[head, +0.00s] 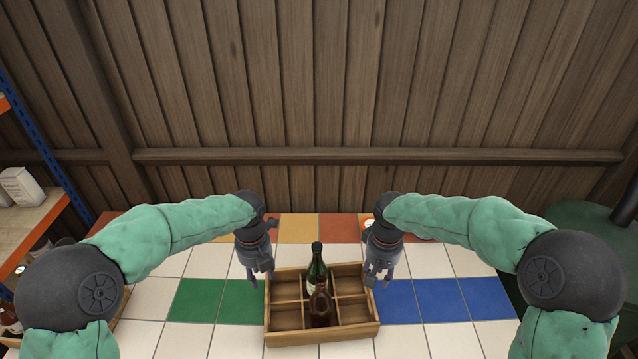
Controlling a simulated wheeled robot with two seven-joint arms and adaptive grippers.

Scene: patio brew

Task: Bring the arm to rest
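My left gripper (262,276) hangs pointing down just left of the wooden crate (327,336), near its back left corner. Its fingers look apart, with nothing between them. My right gripper (376,279) hangs pointing down by the crate's back right corner. Its fingers also look apart and empty. The divided crate holds a green bottle (317,268) and, in front of it, a brown bottle (321,305), both upright. The brown bottle partly hides the green one.
The crate stands on a tiled table with a green tile patch (196,300) at left and blue tiles (485,298) at right. A small round item (369,222) is partly hidden behind my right wrist. Shelving with a white box (21,187) stands at far left.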

